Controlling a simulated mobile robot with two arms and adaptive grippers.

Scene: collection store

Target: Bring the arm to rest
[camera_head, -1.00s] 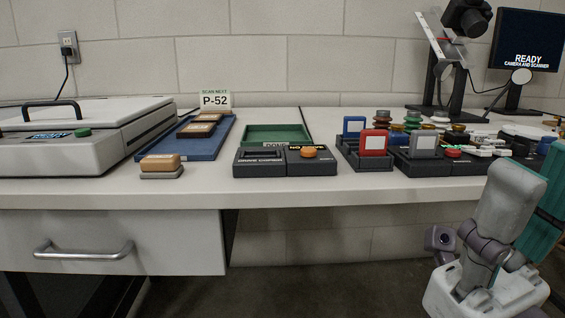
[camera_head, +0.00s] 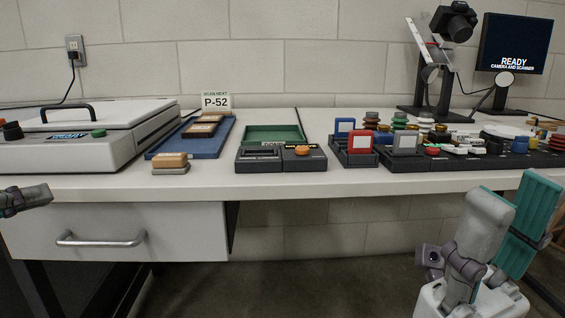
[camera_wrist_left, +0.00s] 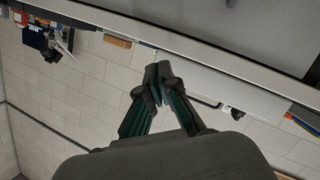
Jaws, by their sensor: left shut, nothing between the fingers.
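My left gripper (camera_wrist_left: 159,73) shows in the left wrist view with its dark green fingers together at the tips and nothing between them. It hangs in front of the worktop edge, apart from anything on it. In the head view a grey part of my left arm (camera_head: 28,199) comes in at the left edge, in front of the drawer unit; the fingers do not show clearly there.
The worktop (camera_head: 330,180) carries a lidded scanner (camera_head: 95,140), a blue tray (camera_head: 190,147), a green tray (camera_head: 273,133) and dark holders with red, blue and grey pieces. A drawer handle (camera_head: 100,242) sticks out below. The floor space in the middle is clear.

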